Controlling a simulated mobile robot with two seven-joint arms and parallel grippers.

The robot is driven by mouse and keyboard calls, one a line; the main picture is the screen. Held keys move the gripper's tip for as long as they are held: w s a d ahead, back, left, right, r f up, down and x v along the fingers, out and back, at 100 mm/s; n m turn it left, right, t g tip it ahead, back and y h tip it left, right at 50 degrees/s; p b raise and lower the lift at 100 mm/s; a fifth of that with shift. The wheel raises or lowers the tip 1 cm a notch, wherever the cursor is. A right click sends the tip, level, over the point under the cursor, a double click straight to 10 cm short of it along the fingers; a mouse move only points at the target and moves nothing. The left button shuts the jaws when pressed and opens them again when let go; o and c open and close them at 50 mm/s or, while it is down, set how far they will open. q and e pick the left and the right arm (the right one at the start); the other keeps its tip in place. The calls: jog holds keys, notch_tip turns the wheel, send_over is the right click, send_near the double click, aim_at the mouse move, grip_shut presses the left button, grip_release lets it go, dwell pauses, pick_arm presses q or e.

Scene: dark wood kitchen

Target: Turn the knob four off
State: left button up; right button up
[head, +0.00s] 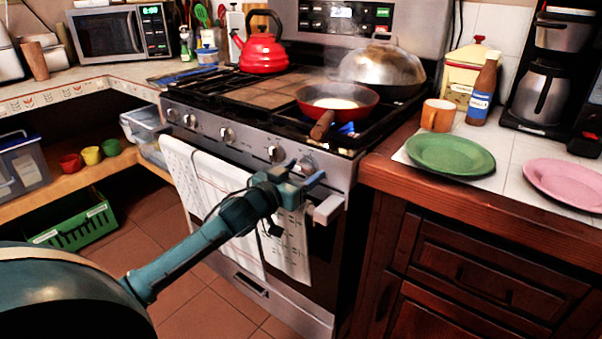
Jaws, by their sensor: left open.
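A row of several round metal knobs runs along the stove's front panel (250,147). Two sit at the left end, one is near the middle (227,135), one is right of it (275,155), and one is at the right end (305,165), partly hidden by my gripper. I see no numbers on them. My left gripper (304,174) is open and empty, in front of the panel's right end, close to the rightmost knob. I cannot tell whether it touches that knob. A blue flame (347,128) shows beside the red pan (338,106). My right gripper is not in view.
Towels (222,195) hang on the oven handle (325,209) below my gripper. The pan's wooden handle (322,124) sticks out over the front edge. A red kettle (262,52) and a domed pan (382,68) stand behind. The wooden counter (400,170) borders the stove's right.

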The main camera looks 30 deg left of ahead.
pick_arm(q)
jog(key=c, duration=0.9)
jog(key=shift+c, duration=0.2)
